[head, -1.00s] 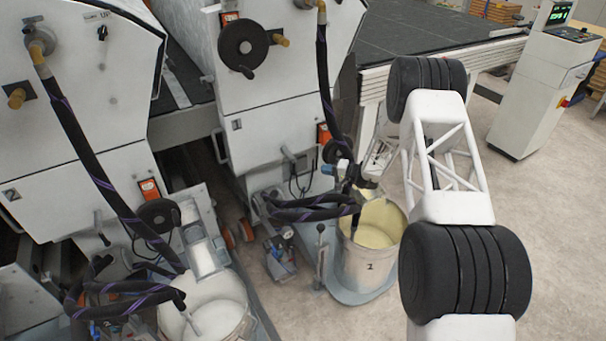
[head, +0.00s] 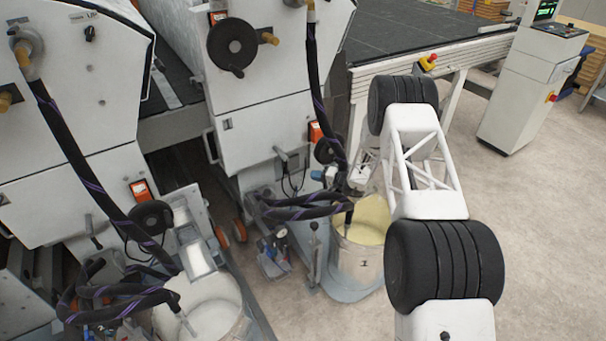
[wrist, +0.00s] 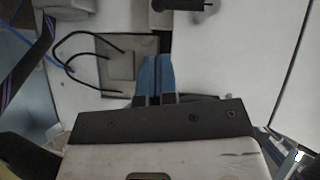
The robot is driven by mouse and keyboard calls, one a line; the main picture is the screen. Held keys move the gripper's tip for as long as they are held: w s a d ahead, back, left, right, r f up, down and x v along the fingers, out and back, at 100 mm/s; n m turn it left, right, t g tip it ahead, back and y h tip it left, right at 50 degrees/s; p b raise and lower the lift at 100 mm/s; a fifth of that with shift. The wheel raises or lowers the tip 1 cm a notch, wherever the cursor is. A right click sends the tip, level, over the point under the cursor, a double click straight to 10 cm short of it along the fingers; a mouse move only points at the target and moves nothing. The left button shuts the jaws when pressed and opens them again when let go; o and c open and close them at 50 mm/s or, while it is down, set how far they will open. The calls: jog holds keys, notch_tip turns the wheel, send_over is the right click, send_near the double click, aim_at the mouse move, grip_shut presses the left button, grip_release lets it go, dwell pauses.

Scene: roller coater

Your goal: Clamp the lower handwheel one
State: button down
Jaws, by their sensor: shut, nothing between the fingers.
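My gripper (wrist: 156,62) is shut and empty in the wrist view, its two blue fingers side by side against a pale machine panel. In the head view it is largely hidden behind my own arm and the hoses. Two lower black handwheels show in the head view: one on the left machine (head: 150,217) and a smaller one on the right machine (head: 327,149). My arm's end is close to the right one. I cannot tell which is handwheel one. A dark rounded edge (wrist: 205,98) beside the fingers in the wrist view may be a handwheel.
A larger black handwheel (head: 232,45) sits higher on the right machine. Black hoses (head: 318,95) hang beside my arm's end. A bucket of yellowish liquid (head: 367,222) and a bucket of white liquid (head: 208,300) stand below.

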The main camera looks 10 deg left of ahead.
jog(key=x, duration=0.9)
jog(key=shift+a, duration=0.4)
jog(key=shift+s+a+f+m+y, duration=0.2)
jog(key=shift+a+m+y, duration=0.1)
jog(key=shift+m, duration=0.2)
dwell(0.4)
jog(key=s+a+r+m+t+y, duration=0.1)
jog(key=s+a+r+m+y, duration=0.2)
jog(key=s+a+m, duration=0.2)
jog(key=shift+s+a+m+t, duration=0.3)
jog(key=shift+s+a+m, duration=0.1)
jog(key=shift+s+a, duration=0.35)
dwell(0.6)
jog(key=shift+r, duration=0.1)
dwell(0.4)
jog(key=shift+d, duration=0.15)
jog(key=s+d+f, duration=0.4)
jog(key=d+f, duration=0.1)
jog(key=d, duration=0.2)
jog(key=shift+s, duration=0.15)
